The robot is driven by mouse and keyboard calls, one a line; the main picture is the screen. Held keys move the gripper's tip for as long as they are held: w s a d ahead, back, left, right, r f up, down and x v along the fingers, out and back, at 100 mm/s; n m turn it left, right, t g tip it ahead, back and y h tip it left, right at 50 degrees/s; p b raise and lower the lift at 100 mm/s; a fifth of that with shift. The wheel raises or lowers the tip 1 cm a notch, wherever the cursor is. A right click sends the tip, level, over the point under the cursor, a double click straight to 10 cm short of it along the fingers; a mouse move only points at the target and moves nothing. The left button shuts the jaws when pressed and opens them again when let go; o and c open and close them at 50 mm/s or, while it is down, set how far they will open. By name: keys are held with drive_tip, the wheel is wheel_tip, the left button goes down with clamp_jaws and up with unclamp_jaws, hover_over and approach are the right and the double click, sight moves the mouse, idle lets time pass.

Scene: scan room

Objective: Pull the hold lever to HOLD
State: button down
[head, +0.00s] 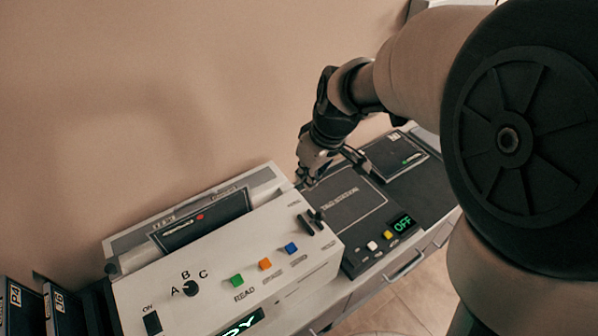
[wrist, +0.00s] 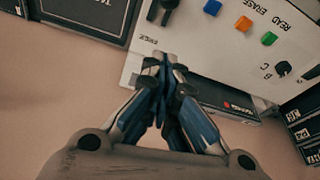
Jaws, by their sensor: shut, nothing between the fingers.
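The hold lever (head: 315,216) is a small dark handle in a dark slot near the right end of the white control panel (head: 215,262). In the wrist view the lever (wrist: 169,6) is at the top edge, partly cut off. A small label lies by each end of the slot; the head view is too small to read them. My gripper (head: 303,182) is shut and empty, by the panel's wall-side edge. In the wrist view its fingertips (wrist: 160,62) overlap the panel's edge, below the lever and apart from it.
Green, orange and blue buttons (head: 264,264) and an A-B-C dial (head: 191,288) sit on the panel. A dark tag station (head: 345,215) with an OFF display (head: 403,225) lies to the right.

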drive_tip(key=shift+s+d+r, duration=0.5)
drive_tip(key=shift+s+r, duration=0.15)
drive_tip(key=shift+s+d+r, duration=0.45)
drive_tip(key=shift+s+r, duration=0.15)
drive_tip(key=shift+s+r, duration=0.1)
